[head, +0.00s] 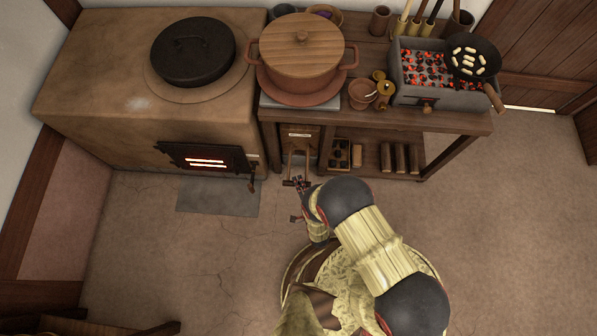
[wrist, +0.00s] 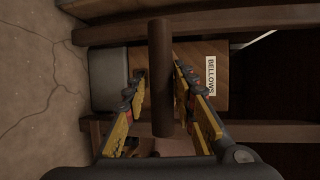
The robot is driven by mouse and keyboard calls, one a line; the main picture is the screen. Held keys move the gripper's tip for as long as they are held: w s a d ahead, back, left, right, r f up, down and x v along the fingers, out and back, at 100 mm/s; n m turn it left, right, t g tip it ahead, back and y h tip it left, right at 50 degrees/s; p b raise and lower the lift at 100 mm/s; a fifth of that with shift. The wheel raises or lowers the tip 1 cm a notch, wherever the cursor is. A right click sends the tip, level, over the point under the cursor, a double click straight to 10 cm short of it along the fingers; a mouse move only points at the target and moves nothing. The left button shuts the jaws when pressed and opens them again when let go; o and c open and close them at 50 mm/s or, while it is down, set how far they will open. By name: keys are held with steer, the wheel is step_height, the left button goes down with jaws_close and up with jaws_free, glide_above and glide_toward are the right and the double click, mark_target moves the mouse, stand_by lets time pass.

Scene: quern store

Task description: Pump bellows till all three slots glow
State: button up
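The stove's dark fire door (head: 171,151) has bright orange-white glowing slots (head: 206,162) in its middle. They are too small to tell exactly how many glow. The wooden bellows box (head: 301,133) stands under the bench, right of the stove. Its label reads BELLOWS in the wrist view (wrist: 211,76). The dark bellows handle (wrist: 160,70) is a round bar, upright in the wrist picture. My gripper (head: 297,182) is in front of the box; in the wrist view its fingers (wrist: 160,82) stand on both sides of the handle, with small gaps visible.
A black lidded pan (head: 192,52) sits on the clay stove (head: 90,75). Open floor (head: 510,220) lies at right.

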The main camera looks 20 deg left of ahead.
steer(key=shift+o, duration=1.1)
steer(key=shift+w+r, duration=0.1)
steer(key=shift+r, duration=0.05)
steer(key=o, duration=0.9)
steer(key=shift+t, duration=0.3)
steer(key=r, duration=1)
steer(key=shift+w+a, duration=0.1)
steer(key=shift+w, duration=0.1)
steer(key=shift+s+r, duration=0.1)
steer(key=c, duration=0.7)
steer(key=shift+s, duration=0.1)
steer(key=shift+c, duration=1)
